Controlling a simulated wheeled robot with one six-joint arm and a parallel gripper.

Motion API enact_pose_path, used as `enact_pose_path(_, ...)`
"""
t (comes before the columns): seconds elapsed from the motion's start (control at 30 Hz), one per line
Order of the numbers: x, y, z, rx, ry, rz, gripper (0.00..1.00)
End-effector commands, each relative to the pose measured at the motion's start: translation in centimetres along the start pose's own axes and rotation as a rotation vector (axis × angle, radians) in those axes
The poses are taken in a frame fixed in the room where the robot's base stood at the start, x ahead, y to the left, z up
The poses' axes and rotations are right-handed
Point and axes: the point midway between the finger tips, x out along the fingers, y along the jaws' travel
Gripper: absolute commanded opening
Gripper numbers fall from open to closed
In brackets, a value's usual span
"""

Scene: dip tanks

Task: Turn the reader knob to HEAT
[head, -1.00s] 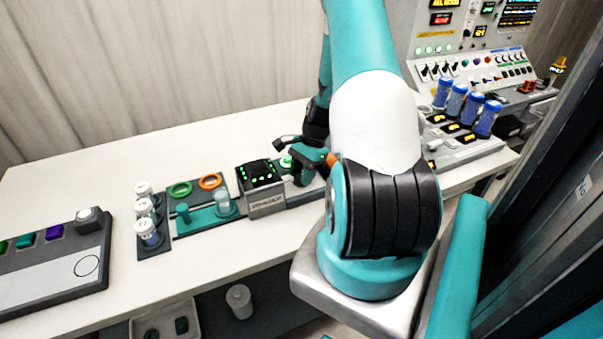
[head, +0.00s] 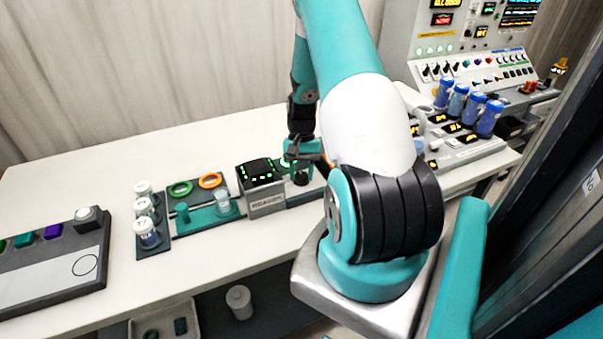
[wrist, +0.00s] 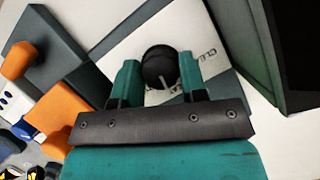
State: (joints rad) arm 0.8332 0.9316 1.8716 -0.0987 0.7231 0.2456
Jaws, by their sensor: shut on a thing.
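The reader (head: 262,176) is a dark box with green lights and a label on its front, standing on the white bench. My gripper (head: 300,160) points down just right of it. In the wrist view my gripper (wrist: 157,80) has its two teal fingers on either side of a round black knob (wrist: 158,66), shut on it. The knob stands on a pale plate (wrist: 200,80) with dark lettering that is partly hidden, so I cannot read the knob's setting. In the head view my gripper and arm crowd the knob.
Left of the reader are a teal rack (head: 205,219) with a green and an orange ring, and white-capped jars (head: 146,236). Blue-capped tubes (head: 457,102) stand at the right before a control panel (head: 470,65). A dark block (wrist: 285,45) is close to the gripper in the wrist view.

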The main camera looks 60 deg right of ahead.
Motion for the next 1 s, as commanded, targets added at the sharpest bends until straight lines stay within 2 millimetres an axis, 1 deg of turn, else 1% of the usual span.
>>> enact_pose_path(0.2, -0.09, -0.12, -0.08, -0.102, 0.004, 0.041, 0.16)
enact_pose_path(0.4, -0.11, -0.11, -0.09, -0.147, 0.004, 0.060, 0.15)
enact_pose_path(0.9, -0.13, -0.11, -0.11, -0.160, 0.005, 0.065, 0.15)
enact_pose_path(0.93, -0.13, -0.11, -0.11, -0.160, 0.005, 0.065, 0.46)
enact_pose_path(0.97, -0.13, -0.11, -0.11, -0.160, 0.005, 0.065, 0.53)
enact_pose_path(1.0, -0.12, -0.10, -0.10, -0.160, 0.005, 0.065, 0.62)
